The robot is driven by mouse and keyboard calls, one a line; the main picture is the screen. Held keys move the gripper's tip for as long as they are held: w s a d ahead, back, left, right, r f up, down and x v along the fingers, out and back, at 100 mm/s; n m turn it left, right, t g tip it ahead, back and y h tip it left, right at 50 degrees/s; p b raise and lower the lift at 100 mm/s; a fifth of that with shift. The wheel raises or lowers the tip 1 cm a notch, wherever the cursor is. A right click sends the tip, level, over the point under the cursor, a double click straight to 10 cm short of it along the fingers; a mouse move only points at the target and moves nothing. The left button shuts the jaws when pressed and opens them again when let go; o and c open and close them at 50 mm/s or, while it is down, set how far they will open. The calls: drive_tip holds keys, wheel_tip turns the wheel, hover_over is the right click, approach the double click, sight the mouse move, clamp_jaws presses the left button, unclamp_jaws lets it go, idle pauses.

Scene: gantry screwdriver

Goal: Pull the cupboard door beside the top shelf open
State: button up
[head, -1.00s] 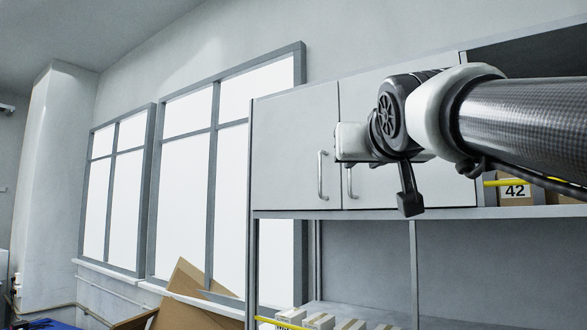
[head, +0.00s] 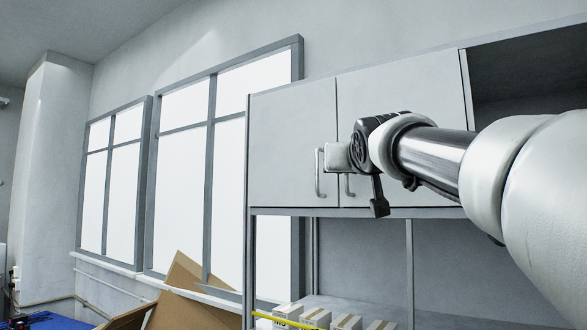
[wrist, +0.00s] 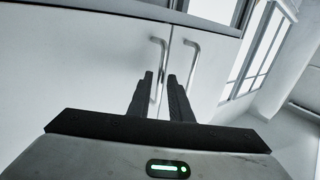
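The grey cupboard has two closed doors. The right door (head: 405,95), next to the open top shelf (head: 525,75), has an upright bar handle (head: 349,187), partly hidden by my gripper. The left door (head: 290,130) has a matching handle (head: 319,178) beside it. My gripper (head: 328,157) is in front of the handles. In the wrist view my gripper (wrist: 161,76) is open, and the right door's handle (wrist: 162,58) appears between its fingers. Contact with either handle cannot be told.
Below the cupboard is an open bay with several small boxes (head: 315,318) on its shelf and a metal upright (head: 409,270). Windows (head: 180,170) and leaning cardboard (head: 185,285) are at the left. The space in front of the left door is clear.

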clamp_jaws()
idle(1.0)
drive_tip(key=shift+s+a, duration=0.1)
drive_tip(key=shift+s, duration=0.1)
